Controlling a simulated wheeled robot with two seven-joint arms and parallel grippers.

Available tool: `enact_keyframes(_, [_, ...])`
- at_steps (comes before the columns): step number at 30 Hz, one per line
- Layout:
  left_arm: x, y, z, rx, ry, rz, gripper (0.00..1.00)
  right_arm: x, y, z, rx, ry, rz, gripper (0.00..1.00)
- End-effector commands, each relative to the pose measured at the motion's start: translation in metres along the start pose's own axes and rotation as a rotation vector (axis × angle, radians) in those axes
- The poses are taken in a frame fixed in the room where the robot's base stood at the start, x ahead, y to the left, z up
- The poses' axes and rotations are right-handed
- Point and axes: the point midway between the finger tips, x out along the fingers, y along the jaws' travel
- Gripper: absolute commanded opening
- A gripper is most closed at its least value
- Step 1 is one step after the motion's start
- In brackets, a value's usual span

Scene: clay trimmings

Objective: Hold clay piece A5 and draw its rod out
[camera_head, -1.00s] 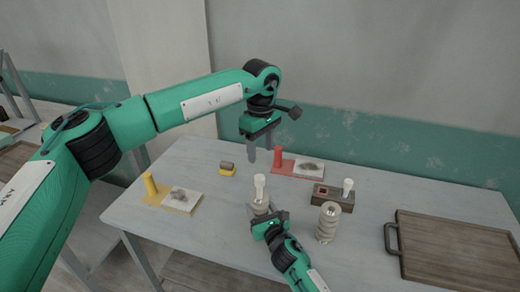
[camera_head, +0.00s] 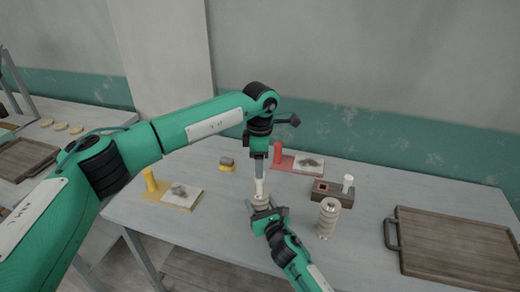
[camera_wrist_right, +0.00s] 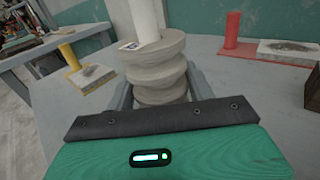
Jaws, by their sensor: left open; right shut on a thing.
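A ribbed grey clay piece (camera_head: 261,204) stands upright on the table, a pale rod (camera_head: 259,187) rising from its top. The rings of the clay piece (camera_wrist_right: 158,70) and the rod (camera_wrist_right: 146,20) show close up in the right wrist view. A small label on the clay is too small to read. My right gripper (camera_head: 264,211) is shut on the clay piece, its fingers on either side. My left gripper (camera_head: 259,177) is open and points down, its fingertips at the rod's upper end. Whether the fingers touch the rod cannot be told.
A second ribbed clay piece (camera_head: 328,217) stands to the right, near a wooden block (camera_head: 324,193) with a white peg (camera_head: 348,181). A wooden tray (camera_head: 450,240) lies far right. A yellow stand (camera_head: 158,192) is at left, a red stand (camera_head: 281,160) behind, and a small yellow-based block (camera_head: 227,164) between.

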Motion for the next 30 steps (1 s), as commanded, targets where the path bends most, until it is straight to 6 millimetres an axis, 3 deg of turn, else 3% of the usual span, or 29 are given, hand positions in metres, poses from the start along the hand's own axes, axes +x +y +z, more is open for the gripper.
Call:
enact_keyframes(3, [0.024, -0.001, 0.0, 0.001, 0.001, -0.002, 0.54, 0.0, 0.0, 0.0, 0.0, 0.001, 0.0, 0.12])
enact_keyframes(10, [0.053, 0.0, 0.0, 0.001, 0.0, -0.001, 0.54, 0.0, 0.0, 0.0, 0.0, 0.001, 0.0, 0.12])
enact_keyframes(23, [0.062, 0.0, 0.0, 0.002, 0.0, 0.0, 0.54, 0.0, 0.0, 0.0, 0.0, 0.001, 0.0, 0.12])
enact_keyframes(30, [0.062, 0.0, 0.0, 0.002, 0.0, 0.0, 0.07, 0.0, 0.0, 0.0, 0.0, 0.001, 0.0, 0.12])
